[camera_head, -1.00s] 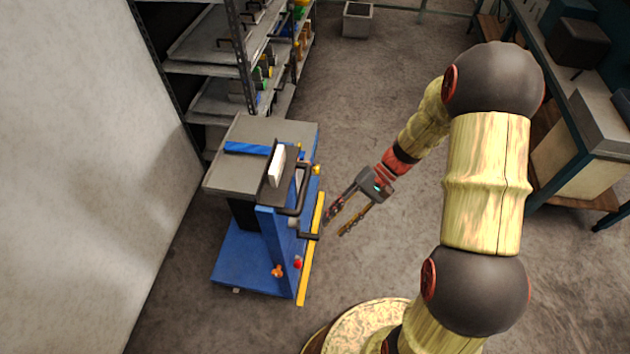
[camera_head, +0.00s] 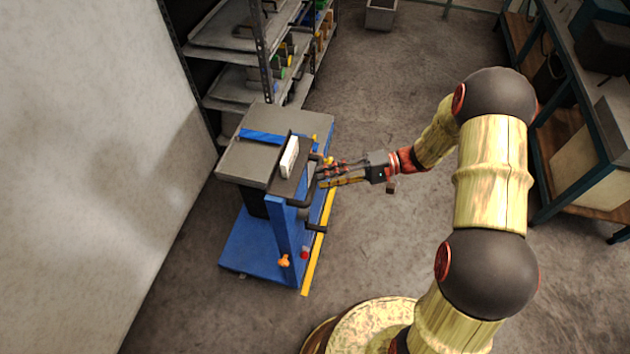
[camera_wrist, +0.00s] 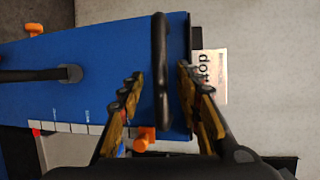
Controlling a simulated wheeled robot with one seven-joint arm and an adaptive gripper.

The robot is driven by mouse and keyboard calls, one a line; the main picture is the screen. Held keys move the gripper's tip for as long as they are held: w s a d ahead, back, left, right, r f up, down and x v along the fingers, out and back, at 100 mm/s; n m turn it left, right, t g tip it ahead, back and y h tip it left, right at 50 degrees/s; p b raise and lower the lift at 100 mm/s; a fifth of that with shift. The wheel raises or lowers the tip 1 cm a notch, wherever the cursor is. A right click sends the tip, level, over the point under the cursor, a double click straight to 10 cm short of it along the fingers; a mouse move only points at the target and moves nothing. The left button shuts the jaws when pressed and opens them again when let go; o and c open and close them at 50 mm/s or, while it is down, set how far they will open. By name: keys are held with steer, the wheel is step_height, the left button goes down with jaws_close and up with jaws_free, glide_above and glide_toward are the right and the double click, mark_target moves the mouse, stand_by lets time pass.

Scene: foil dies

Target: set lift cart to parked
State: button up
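The lift cart (camera_head: 236,250) has a blue base and column under a grey top plate (camera_head: 245,160). Its black push handle (camera_head: 312,190) is on the right side, with a black lever (camera_head: 316,228) below it. An orange knob (camera_head: 285,261) and a red button (camera_head: 304,254) sit low on the cart. My gripper (camera_head: 321,173) is at the handle, fingers pointing left. In the wrist view the fingers (camera_wrist: 158,88) are spread, with the handle bar (camera_wrist: 160,60) between them; a gap shows on both sides. The blue panel (camera_wrist: 85,60) bears a marked strip (camera_wrist: 75,128) and orange knobs (camera_wrist: 145,137).
A white labelled block (camera_head: 289,158) stands on the cart. A shelf rack (camera_head: 240,58) is behind it and a pale wall (camera_head: 100,170) to its left. A workbench (camera_head: 570,110) stands at the right. A grey bin (camera_head: 381,14) is at the back. Floor between is clear.

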mark_target(315, 182)
steer(key=shift+s+a+f, duration=0.1)
steer(key=shift+a+f, duration=0.1)
steer(key=shift+a, duration=0.75)
steer(key=shift+a+f, duration=0.15)
steer(key=shift+a, duration=0.8)
steer(key=shift+c, duration=0.4)
steer(key=c, duration=0.7)
jaws_close()
